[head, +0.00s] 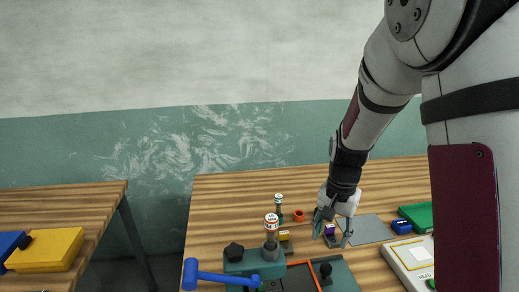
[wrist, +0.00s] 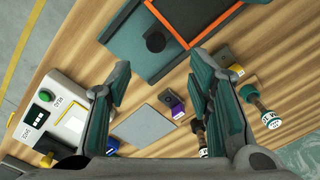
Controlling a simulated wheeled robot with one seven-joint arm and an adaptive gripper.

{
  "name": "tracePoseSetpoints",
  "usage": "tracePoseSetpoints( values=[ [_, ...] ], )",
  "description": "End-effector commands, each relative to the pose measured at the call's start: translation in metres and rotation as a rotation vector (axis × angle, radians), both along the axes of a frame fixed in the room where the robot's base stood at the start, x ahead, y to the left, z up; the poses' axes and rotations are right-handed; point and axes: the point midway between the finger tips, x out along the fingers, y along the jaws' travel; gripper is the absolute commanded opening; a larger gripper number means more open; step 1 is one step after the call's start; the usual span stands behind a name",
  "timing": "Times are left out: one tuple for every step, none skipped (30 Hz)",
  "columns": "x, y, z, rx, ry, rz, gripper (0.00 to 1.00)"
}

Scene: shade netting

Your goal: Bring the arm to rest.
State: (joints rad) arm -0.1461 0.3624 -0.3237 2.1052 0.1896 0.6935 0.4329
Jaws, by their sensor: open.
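My arm comes down from the upper right in the head view, and my gripper (head: 333,232) hangs over the wooden table (head: 225,190). In the wrist view my gripper (wrist: 158,72) has its two fingers spread wide apart with nothing held between them. I cannot tell the exact height of the fingertips above the table.
A grey plate (head: 370,228) lies right of the gripper, with a blue block (head: 401,226) and a white control box (head: 408,262) beyond. A second table (head: 85,205) is far left.

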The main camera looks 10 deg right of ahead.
Motion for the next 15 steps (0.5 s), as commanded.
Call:
tracePoseSetpoints(
  values=[
    [-0.002, 0.002, 0.01, 0.007, -0.015, 0.014, 0.47],
    [-0.004, 0.004, 0.016, 0.012, -0.024, 0.026, 0.47],
    [-0.008, 0.007, 0.026, 0.019, -0.039, 0.045, 0.47],
    [-0.011, 0.009, 0.034, 0.024, -0.052, 0.063, 0.47],
    [-0.014, 0.012, 0.044, 0.03, -0.067, 0.082, 0.47],
    [-0.02, 0.015, 0.056, 0.035, -0.087, 0.111, 0.47],
    [-0.025, 0.018, 0.066, 0.038, -0.102, 0.133, 0.47],
    [-0.03, 0.02, 0.075, 0.041, -0.118, 0.156, 0.47],
    [-0.037, 0.024, 0.086, 0.044, -0.138, 0.186, 0.47],
    [-0.042, 0.026, 0.095, 0.044, -0.153, 0.208, 0.47],
    [-0.048, 0.028, 0.103, 0.044, -0.169, 0.233, 0.47],
    [-0.055, 0.03, 0.113, 0.042, -0.189, 0.262, 0.47],
    [-0.061, 0.032, 0.121, 0.039, -0.204, 0.286, 0.47],
    [-0.067, 0.034, 0.128, 0.037, -0.22, 0.308, 0.47],
    [-0.076, 0.036, 0.137, 0.031, -0.239, 0.339, 0.47]
  ],
)
